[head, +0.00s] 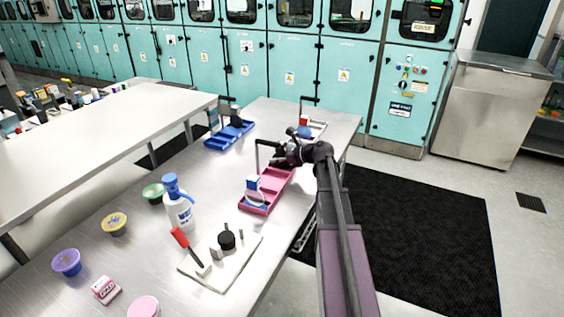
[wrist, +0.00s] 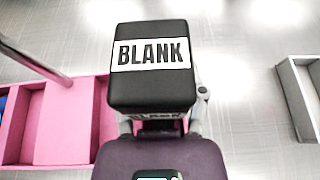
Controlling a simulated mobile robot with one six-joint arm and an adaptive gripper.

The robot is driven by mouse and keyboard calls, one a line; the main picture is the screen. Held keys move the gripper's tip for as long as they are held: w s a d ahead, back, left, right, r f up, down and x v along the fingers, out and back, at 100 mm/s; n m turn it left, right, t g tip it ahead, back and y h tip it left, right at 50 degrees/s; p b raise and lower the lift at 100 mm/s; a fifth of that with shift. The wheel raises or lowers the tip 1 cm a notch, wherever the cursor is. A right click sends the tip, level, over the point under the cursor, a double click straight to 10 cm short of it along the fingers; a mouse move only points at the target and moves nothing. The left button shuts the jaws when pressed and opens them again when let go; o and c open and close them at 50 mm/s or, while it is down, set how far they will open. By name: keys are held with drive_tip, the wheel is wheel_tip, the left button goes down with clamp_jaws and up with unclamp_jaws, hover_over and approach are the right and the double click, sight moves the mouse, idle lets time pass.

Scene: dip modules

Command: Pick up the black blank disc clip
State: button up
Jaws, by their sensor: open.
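The black blank disc clip (wrist: 152,68) fills the middle of the wrist view, a black block with a white label reading BLANK on top. A second BLANK label shows on its lower face. My gripper (head: 282,157) is at the far end of the pink tray in the head view, and its dark purple body fills the bottom of the wrist view. It is open. The clip is directly in front of it. The fingertips are hidden, so I cannot tell whether they touch or surround the clip.
The pink tray (wrist: 62,122) with an upright handle lies left of the clip, and a grey tray (wrist: 301,98) lies right. In the head view, a blue tray (head: 219,141) stands farther back. A spray bottle (head: 178,212) and a white board (head: 208,272) stand nearer on the metal table.

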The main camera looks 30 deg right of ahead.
sight(277, 150)
clamp_jaws()
drive_tip(key=shift+r, duration=0.2)
idle(0.4)
wheel_tip(277, 150, up, 3)
drive_tip(key=p, duration=0.3)
drive_tip(key=shift+f, duration=0.1)
drive_tip(key=s+d+r+p, duration=0.1)
drive_tip(key=s+d, duration=0.1)
drive_tip(key=s, duration=0.5)
drive_tip(key=s+d+p, duration=0.1)
drive_tip(key=s+d, duration=0.1)
drive_tip(key=s, duration=0.6)
drive_tip(key=shift+s+d+r, duration=0.15)
drive_tip(key=shift+d+r, duration=0.25)
